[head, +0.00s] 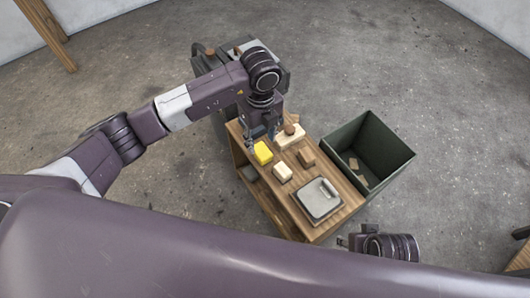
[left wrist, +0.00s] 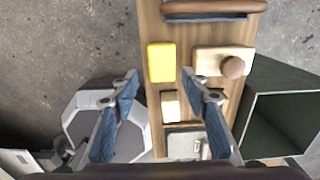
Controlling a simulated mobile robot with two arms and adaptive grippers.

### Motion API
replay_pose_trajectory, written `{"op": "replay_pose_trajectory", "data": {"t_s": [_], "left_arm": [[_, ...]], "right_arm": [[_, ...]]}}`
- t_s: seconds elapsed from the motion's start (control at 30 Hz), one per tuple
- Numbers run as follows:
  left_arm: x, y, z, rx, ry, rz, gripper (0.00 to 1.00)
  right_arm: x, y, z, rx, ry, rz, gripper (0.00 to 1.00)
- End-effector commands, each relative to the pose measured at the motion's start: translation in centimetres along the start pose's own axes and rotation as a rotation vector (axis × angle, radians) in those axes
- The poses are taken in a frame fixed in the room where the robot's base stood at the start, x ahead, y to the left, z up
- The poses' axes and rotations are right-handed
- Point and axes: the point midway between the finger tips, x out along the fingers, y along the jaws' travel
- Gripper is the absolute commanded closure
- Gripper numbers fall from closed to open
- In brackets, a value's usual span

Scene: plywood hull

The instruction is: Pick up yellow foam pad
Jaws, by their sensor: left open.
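The yellow foam pad (head: 263,153) lies flat near the far left part of the wooden bench top (head: 334,230). In the left wrist view the pad (left wrist: 161,62) is a yellow rectangle just beyond and between the fingertips. My left gripper (head: 258,131) hangs above the bench, pointing down, close to the pad. In the left wrist view its blue-padded fingers (left wrist: 160,79) are apart with nothing held between them. My right gripper (head: 344,241) shows only in part near the bench's near right end, and its jaws are not clear.
A pale board with a round brown knob (left wrist: 233,67) lies right of the pad. Two small blocks (head: 306,157) (head: 282,172) and a grey handled case (head: 319,199) lie nearer. A wooden-handled tool (left wrist: 213,9) is beyond. A dark green bin (head: 384,178) stands right of the bench.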

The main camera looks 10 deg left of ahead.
Motion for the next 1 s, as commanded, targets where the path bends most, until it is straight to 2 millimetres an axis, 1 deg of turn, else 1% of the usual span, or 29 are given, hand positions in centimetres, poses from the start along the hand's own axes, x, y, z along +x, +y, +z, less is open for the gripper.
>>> {"op": "replay_pose_trajectory", "data": {"t_s": [0.1,0.27,0.5,0.6,0.73,0.93,0.97,1.0], "left_arm": [[1.5,0.0,-0.1,0.0,0.003,0.002,0.58],[2.9,-0.1,0.0,0.0,0.004,-0.001,0.58],[5.9,-0.4,0.4,0.0,0.006,0.001,0.58],[6.9,-0.4,0.3,0.001,0.007,0.0,0.58],[7.3,-0.4,0.3,0.002,0.007,-0.001,0.58],[7.3,-0.4,0.3,0.002,0.006,-0.002,0.58],[7.3,-0.4,0.3,0.002,0.006,-0.001,0.6],[7.3,-0.4,0.3,0.002,0.006,-0.002,0.65]], "right_arm": [[-0.9,0.1,-0.2,0.001,0.007,0.001,0.6],[-2.1,0.1,-0.4,0.001,0.012,0.002,0.6],[-5.0,0.2,-0.7,0.003,0.029,0.005,0.6],[-6.0,0.2,-0.7,0.004,0.033,0.005,0.6],[-6.5,0.3,-0.6,0.004,0.033,0.006,0.6],[-6.6,0.3,-0.6,0.004,0.033,0.006,0.6],[-6.6,0.3,-0.6,0.004,0.033,0.006,0.6],[-6.6,0.3,-0.6,0.004,0.033,0.006,0.6]]}}
